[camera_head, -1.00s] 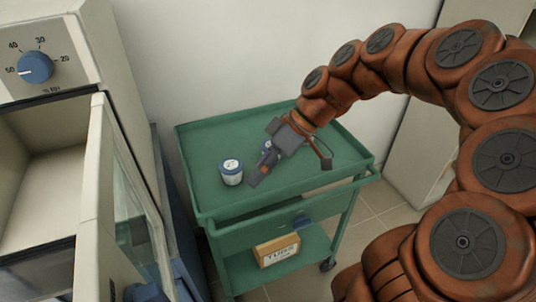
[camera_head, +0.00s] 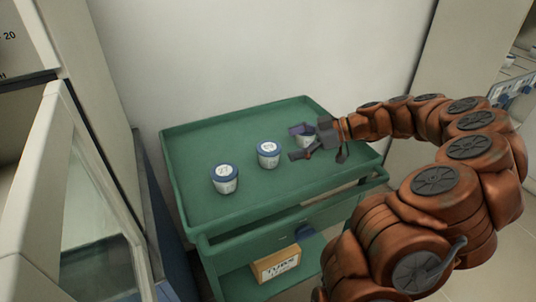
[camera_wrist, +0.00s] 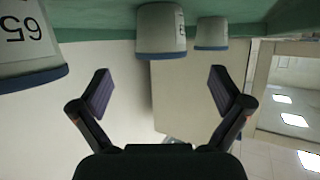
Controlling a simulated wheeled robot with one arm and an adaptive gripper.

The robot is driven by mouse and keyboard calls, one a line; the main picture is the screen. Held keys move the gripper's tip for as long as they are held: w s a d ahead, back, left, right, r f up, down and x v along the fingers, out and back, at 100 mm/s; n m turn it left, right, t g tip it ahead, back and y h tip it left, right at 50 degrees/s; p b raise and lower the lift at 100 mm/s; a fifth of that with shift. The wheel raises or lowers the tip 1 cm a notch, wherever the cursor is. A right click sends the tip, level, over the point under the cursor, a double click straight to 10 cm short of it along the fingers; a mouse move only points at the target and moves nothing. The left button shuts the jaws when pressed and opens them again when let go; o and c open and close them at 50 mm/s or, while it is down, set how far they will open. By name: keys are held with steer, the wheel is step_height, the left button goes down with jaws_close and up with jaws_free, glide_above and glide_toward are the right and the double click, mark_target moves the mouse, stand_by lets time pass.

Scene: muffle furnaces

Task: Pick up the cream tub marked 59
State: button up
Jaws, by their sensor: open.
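The cream tub marked 59 (camera_wrist: 28,40) has a blue lid. It shows upside down and cut off at the upper left of the wrist view, with its number readable. In the head view the tub (camera_head: 304,142) is the rightmost of three on the green trolley, partly hidden by my gripper. My gripper (camera_head: 294,143) is open and empty close to this tub. In the wrist view the spread fingers (camera_wrist: 160,90) have nothing between them, and the 59 tub lies off to their upper left, not between them.
A middle tub (camera_head: 269,155) and a left tub (camera_head: 225,179), both blue-lidded, stand on the trolley top (camera_head: 195,145), which has a raised rim. A wall is behind. A box (camera_head: 276,264) sits on the lower shelf.

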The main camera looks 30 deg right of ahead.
mark_target(271, 147)
steer(key=x, duration=0.5)
steer(key=shift+a+r+p, duration=0.3)
steer(key=c, duration=1.3)
steer(key=shift+c, duration=0.2)
